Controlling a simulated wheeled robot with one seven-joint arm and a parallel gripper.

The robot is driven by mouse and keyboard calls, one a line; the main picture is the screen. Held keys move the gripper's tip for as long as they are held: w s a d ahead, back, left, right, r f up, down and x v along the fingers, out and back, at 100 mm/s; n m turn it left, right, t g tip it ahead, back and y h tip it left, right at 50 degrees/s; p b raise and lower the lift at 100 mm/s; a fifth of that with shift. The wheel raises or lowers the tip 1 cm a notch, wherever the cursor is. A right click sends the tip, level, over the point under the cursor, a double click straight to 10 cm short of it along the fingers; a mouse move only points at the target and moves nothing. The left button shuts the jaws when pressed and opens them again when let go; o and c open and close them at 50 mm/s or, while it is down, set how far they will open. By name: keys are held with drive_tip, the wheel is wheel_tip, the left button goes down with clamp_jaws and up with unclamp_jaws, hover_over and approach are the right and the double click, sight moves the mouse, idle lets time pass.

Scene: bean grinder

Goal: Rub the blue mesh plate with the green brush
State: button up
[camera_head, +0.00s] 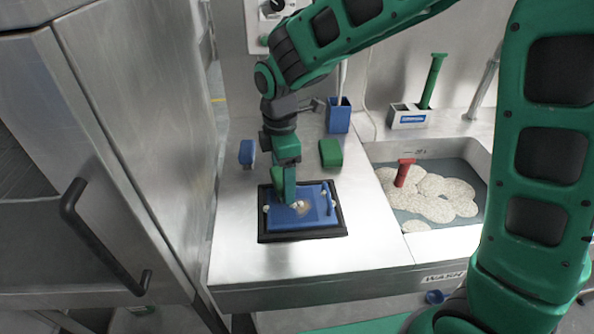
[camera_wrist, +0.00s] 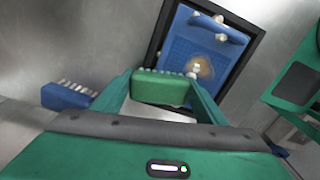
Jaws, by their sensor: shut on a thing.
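The blue mesh plate (camera_head: 285,215) lies in a black-framed tray on the steel counter. It shows in the wrist view (camera_wrist: 185,50) with a brownish patch and a few white bits on it. My gripper (camera_head: 285,200) points down over the plate's left-back part. In the wrist view, my gripper (camera_wrist: 160,90) is shut on the green brush (camera_wrist: 160,90), gripped across its block. Its pale bristles face the plate. The brush is largely hidden by my fingers in the head view. I cannot tell whether the bristles touch the plate.
A blue brush (camera_head: 247,152) lies left behind the tray, and a green block (camera_head: 331,152) right behind it. A blue cup (camera_head: 339,115) stands further back. At right are a basin (camera_head: 432,165) with pale granules and a red scoop (camera_head: 404,172), and a holder (camera_head: 408,118). The front counter is clear.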

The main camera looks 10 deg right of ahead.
wheel_tip(320, 180, up, 4)
drive_tip(key=shift+d+f, duration=0.1)
drive_tip(key=shift+f, duration=0.1)
drive_tip(key=shift+w+r, duration=0.1)
drive_tip(key=shift+r, duration=2.4)
